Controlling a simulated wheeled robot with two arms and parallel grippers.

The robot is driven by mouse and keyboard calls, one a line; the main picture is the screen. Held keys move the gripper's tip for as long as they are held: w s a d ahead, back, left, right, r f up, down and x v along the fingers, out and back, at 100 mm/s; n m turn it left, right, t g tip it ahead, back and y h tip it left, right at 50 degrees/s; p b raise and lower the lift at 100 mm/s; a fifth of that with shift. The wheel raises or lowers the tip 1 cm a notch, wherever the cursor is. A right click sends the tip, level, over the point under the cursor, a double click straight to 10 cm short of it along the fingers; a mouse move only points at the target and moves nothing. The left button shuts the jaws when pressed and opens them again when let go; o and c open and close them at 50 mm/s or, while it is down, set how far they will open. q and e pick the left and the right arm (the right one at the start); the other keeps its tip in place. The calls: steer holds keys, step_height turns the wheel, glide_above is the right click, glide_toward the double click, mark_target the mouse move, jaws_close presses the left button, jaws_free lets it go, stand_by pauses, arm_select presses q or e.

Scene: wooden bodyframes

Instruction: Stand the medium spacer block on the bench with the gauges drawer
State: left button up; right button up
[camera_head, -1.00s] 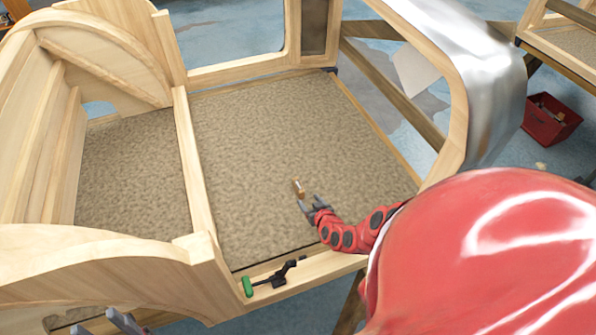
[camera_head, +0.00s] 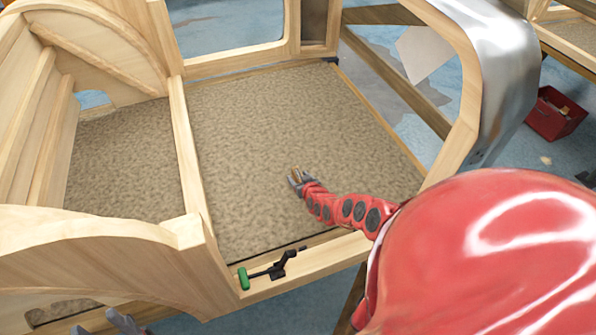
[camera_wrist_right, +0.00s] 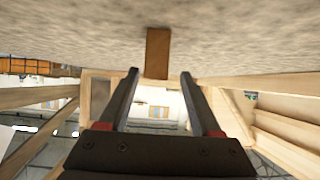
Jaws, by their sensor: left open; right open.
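A small brown wooden block (camera_wrist_right: 158,52) rests on the speckled carpeted floor (camera_head: 250,120) of the wooden bodyframe. In the right wrist view it lies just beyond and between the fingertips of my right gripper (camera_wrist_right: 160,75). The right gripper is open, with a gap on both sides of the block. In the head view my right gripper (camera_head: 296,178) is low over the carpet and mostly covers the block. My left gripper (camera_head: 122,322) is open at the bottom left edge, partly cut off. No bench with a gauges drawer is recognisable.
A green-handled clamp (camera_head: 265,272) sits on the front wooden sill (camera_head: 325,262). A wooden divider (camera_head: 185,150) stands left of the carpet, and a metal-covered post (camera_head: 505,90) to the right. A red bin (camera_head: 555,113) is on the floor at right.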

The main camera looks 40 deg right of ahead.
mark_target(295, 172)
steer(key=b+x, duration=0.4)
steer(key=b, duration=0.1)
steer(key=shift+w+d+f, duration=0.15)
steer(key=shift+d+f, duration=0.15)
steer(key=shift+f, duration=0.15)
steer(key=shift+w+d, duration=0.1)
steer(key=shift+w, duration=0.3)
steer(key=shift+r, duration=0.15)
jaws_close()
